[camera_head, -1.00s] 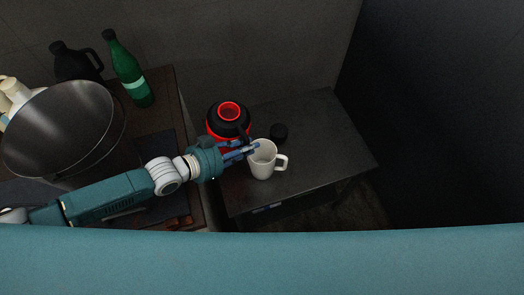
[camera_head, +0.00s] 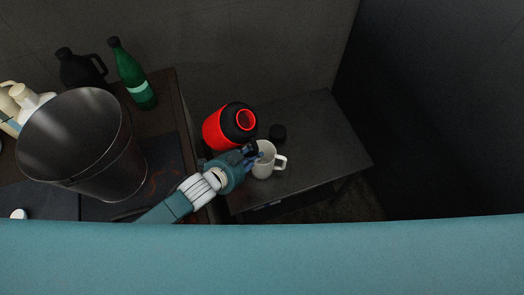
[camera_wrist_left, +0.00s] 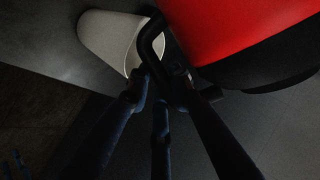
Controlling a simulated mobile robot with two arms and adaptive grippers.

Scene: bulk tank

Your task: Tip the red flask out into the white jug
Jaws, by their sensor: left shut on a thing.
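The red flask (camera_head: 214,133) has a black collar and an open mouth with a red inside. It is tilted, with its mouth leaning toward the right, up and left of the white jug (camera_head: 263,165). The jug stands upright on the low dark table with its handle to the right. My left gripper (camera_head: 252,153) is shut on the flask's black handle, close to the jug's rim. In the left wrist view the fingers (camera_wrist_left: 162,100) close at the black handle, with the red flask (camera_wrist_left: 235,25) above right and the jug (camera_wrist_left: 108,38) behind. No liquid stream is visible. My right gripper is out of view.
On the counter at left stand a large metal pot (camera_head: 80,150), a green bottle (camera_head: 132,75), a black jug (camera_head: 78,68) and cream containers. The table's right side is clear.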

